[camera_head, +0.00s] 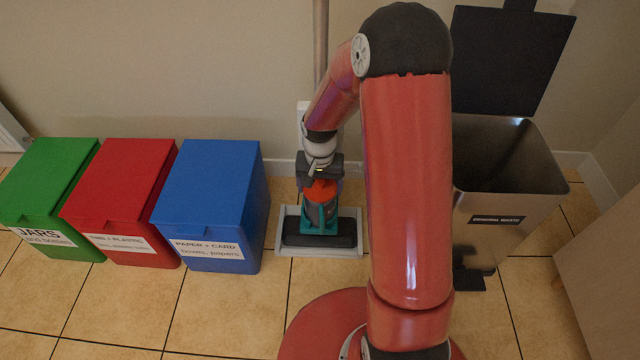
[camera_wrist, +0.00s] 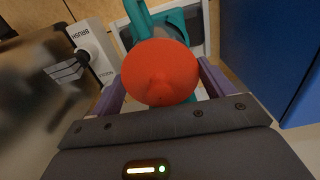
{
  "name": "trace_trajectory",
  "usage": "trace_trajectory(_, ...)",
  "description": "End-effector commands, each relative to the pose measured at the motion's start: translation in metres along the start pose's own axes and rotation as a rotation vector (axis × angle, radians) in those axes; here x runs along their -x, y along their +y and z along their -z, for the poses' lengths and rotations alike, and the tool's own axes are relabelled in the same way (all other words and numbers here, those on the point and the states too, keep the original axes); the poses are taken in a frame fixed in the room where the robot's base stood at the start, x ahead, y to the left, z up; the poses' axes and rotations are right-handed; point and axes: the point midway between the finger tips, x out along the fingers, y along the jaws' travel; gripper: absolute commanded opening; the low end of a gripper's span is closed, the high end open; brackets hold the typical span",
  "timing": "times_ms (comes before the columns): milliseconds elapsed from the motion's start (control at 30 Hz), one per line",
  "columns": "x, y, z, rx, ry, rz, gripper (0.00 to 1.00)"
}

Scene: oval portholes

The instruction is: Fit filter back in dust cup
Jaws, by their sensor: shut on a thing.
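The filter (camera_wrist: 160,72) is an orange-red round piece with a raised middle, between the two fingers of my gripper (camera_wrist: 161,80) in the wrist view. My gripper is shut on it. In the head view the filter (camera_head: 320,190) shows orange just below my gripper (camera_head: 320,172), over the teal and grey vacuum cleaner (camera_head: 320,230). The dust cup is largely hidden behind the filter and gripper. I cannot tell whether the filter is above the cup or partly inside it.
The vacuum stands in a pale floor tray (camera_head: 284,250) against the wall. A blue bin (camera_head: 210,200), a red bin (camera_head: 122,195) and a green bin (camera_head: 50,190) stand left. An open metal general waste bin (camera_head: 500,235) stands right. Tiled floor in front is free.

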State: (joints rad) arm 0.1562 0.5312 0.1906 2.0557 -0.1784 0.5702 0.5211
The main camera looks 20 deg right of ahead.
Motion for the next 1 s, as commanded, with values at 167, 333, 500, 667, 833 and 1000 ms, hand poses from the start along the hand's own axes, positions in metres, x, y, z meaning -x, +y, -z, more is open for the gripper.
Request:
trace_trajectory(167, -0.0015, -0.0001, 0.0000, 0.000, 0.000, 0.000, 0.58)
trace_trajectory(333, -0.0013, 0.0000, 0.0001, 0.000, 0.000, 0.000, 0.58)
trace_trajectory(500, -0.0026, 0.0000, 0.0000, 0.000, 0.000, 0.000, 0.58)
trace_trajectory(667, -0.0035, 0.0002, 0.0000, 0.000, 0.000, 0.000, 0.58)
trace_trajectory(833, -0.0033, 0.0003, 0.0000, 0.000, 0.000, 0.000, 0.58)
trace_trajectory(1000, -0.0033, 0.0003, 0.0000, 0.000, 0.000, 0.000, 0.99)
